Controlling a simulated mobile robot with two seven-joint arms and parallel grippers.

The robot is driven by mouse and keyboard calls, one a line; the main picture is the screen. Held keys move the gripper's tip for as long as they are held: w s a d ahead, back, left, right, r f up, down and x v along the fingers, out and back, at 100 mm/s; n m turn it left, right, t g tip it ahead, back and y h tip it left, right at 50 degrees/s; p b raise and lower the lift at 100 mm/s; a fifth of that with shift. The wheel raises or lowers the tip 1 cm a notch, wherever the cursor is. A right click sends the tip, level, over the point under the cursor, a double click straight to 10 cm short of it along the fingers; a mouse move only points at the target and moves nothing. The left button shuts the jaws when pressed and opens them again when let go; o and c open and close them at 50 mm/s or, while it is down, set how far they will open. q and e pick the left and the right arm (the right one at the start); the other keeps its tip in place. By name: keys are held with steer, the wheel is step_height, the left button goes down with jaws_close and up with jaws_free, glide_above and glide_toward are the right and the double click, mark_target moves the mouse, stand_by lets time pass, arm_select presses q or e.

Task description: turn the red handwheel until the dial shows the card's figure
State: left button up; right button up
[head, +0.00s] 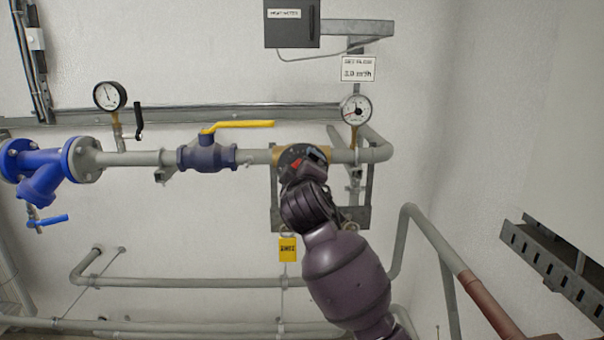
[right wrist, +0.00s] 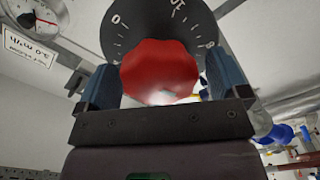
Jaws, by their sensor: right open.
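The red handwheel (right wrist: 160,72) sits in front of a dark scale disc (right wrist: 150,22) with white marks in the right wrist view. In the head view only a bit of the red handwheel (head: 296,163) shows past my gripper. My right gripper (right wrist: 162,80) has its blue fingers on either side of the wheel, open; I cannot tell whether they touch it. In the head view it (head: 308,160) covers most of the valve. The round dial (head: 356,109) has a red needle pointing left and slightly down. The card (head: 358,69) above it seems to read 2.0 m³/h. My left gripper is out of view.
A blue valve with a yellow lever (head: 238,126) and a second gauge (head: 110,96) are on the same pipe, left of the handwheel. A yellow tag (head: 288,249) hangs below. A grey box (head: 292,23) is above. Pipes run low along the wall.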

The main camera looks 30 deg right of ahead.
steer(key=b+v, duration=0.1)
steer(key=v, duration=0.9)
steer(key=shift+s+b, duration=0.2)
steer(key=shift+b, duration=0.1)
steer(key=shift+a, duration=0.1)
